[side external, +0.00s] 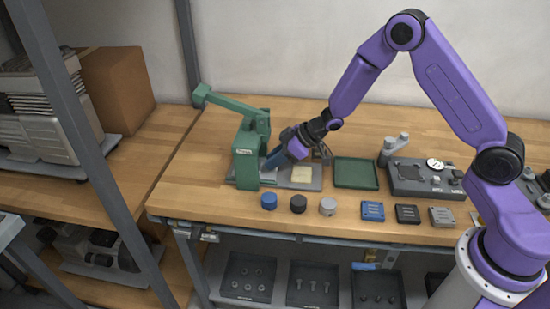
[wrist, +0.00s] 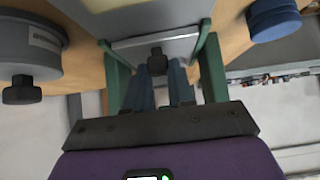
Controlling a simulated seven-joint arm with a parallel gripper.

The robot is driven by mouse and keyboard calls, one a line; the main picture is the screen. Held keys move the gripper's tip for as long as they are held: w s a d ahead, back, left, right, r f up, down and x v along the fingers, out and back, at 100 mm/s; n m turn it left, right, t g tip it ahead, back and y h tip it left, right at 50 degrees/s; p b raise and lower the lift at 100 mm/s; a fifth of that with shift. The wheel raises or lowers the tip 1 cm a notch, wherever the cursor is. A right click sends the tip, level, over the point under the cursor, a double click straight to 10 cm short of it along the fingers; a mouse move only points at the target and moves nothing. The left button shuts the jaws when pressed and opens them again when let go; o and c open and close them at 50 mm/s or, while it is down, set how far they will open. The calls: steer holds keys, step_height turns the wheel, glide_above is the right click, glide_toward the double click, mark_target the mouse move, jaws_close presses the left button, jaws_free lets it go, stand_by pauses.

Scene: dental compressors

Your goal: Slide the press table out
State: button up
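The green press (side external: 247,160) with a long lever arm stands on the wooden bench. Its grey press table (side external: 313,184) lies low at the press, with a pale block (side external: 301,173) on that base in the side view. In the wrist view the table's grey front edge (wrist: 185,45) has a black knob (wrist: 157,62) at its middle, between two green press posts. My gripper (side external: 270,164) reaches down beside the press; in the wrist view its two blue-grey fingers (wrist: 162,75) are close together, one on each side of the knob. Whether they touch it is not clear.
A blue cap (side external: 269,201), a black cap (side external: 298,204) and a grey cap (side external: 328,206) stand along the front. A green tray (side external: 356,173) and a grey fixture (side external: 420,177) lie to the right. The bench's front edge is near.

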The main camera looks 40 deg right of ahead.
jaws_close()
steer(key=s+d, duration=0.8)
steer(key=shift+d, duration=0.1)
steer(key=shift+s, duration=0.1)
steer(key=o, duration=0.8)
jaws_free()
steer(key=shift+d+r, duration=0.1)
steer(key=shift+r, duration=0.1)
steer(key=v, duration=1.7)
steer(key=shift+s, duration=0.1)
